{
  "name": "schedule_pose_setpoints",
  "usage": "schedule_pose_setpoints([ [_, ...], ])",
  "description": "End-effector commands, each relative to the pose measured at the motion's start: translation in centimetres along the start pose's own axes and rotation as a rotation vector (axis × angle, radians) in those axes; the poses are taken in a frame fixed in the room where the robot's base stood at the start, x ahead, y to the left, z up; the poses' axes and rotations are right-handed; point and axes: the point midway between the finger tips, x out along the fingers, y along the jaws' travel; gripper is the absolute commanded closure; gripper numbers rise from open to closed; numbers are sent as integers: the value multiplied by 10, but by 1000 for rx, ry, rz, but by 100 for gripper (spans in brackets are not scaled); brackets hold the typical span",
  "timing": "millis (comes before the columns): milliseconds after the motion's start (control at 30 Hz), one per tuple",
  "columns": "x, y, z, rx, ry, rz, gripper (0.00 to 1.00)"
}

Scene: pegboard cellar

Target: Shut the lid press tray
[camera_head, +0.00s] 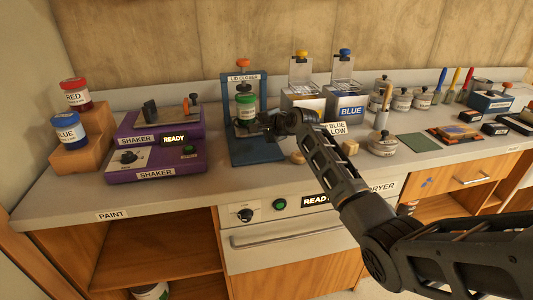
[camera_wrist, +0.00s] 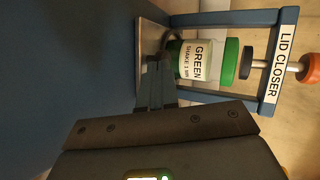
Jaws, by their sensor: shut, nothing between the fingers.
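The blue lid closer press (camera_head: 240,78) stands on the counter, its label across the top bar; it also shows in the wrist view (camera_wrist: 268,70). A jar labelled GREEN (camera_head: 246,107) with a green lid stands upright in it, below the black press plunger; it shows sideways in the wrist view (camera_wrist: 205,60). A grey plate (camera_wrist: 150,55), apparently the tray, lies under the jar. The blue base (camera_head: 262,152) reaches toward the counter front. My gripper (camera_wrist: 156,84) is shut and empty, close to the jar's lower front. Contact with the tray cannot be told.
Purple shaker (camera_head: 155,160) stands left of the press. Paint dispensers (camera_head: 345,108), a BLUE LOW sign (camera_head: 337,128) and small wooden blocks (camera_head: 298,158) are to the right. RED (camera_head: 75,95) and BLUE (camera_head: 69,131) jars sit on wooden steps. The front counter strip (camera_head: 70,200) at left is clear.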

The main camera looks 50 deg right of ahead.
Motion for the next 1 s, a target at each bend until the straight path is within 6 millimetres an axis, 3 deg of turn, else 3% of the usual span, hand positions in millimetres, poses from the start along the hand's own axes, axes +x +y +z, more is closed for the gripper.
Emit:
schedule_pose_setpoints([
  [100,15,-4,-6,0,-2,0,100],
  [300,26,-10,-13,-1,-1,2,100],
  [1000,23,-18,-16,-1,3,-4,100],
])
